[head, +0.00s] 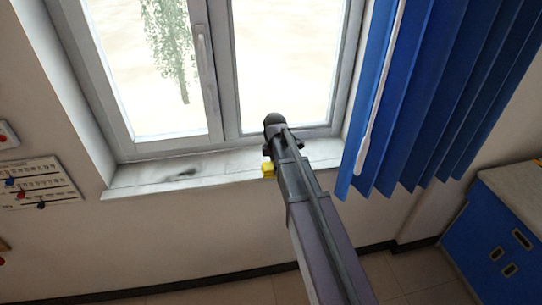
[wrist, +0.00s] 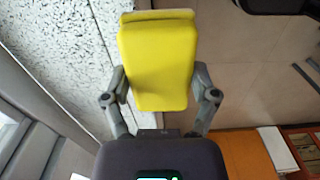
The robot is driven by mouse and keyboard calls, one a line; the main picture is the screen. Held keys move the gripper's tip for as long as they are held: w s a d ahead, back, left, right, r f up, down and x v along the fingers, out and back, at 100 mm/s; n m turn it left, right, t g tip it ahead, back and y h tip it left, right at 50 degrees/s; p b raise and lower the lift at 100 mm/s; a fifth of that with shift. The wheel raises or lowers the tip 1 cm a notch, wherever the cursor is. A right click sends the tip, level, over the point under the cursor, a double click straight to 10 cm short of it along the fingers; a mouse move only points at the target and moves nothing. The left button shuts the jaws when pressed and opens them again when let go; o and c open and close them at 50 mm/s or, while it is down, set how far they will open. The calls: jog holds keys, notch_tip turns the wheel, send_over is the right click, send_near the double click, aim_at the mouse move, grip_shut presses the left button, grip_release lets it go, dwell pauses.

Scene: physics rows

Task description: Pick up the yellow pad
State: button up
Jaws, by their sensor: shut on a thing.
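The yellow pad (wrist: 157,60) is a plain yellow block, held between the two fingers of my gripper (wrist: 160,92) in the wrist view. My gripper is shut on it, with one finger against each side. In the head view, a small part of the yellow pad (head: 268,170) shows at the left of my gripper (head: 272,160), in front of the window sill. My arm hides the rest of it. I cannot tell whether the pad touches the sill or is above it.
The pale window sill (head: 150,184) runs below the closed window (head: 203,75). Blue blinds (head: 435,80) hang to the right of my arm. A blue cabinet (head: 495,245) stands at the lower right. A board (head: 38,183) is on the left wall.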

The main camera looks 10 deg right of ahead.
jog(key=s, duration=0.6)
jog(key=shift+a+r, duration=0.25)
jog(key=shift+r, duration=0.05)
jog(key=o, duration=0.4)
jog(key=shift+c, duration=1.3)
jog(key=shift+f+b, duration=0.45)
jog(key=shift+f, duration=0.2)
jog(key=shift+s, duration=0.1)
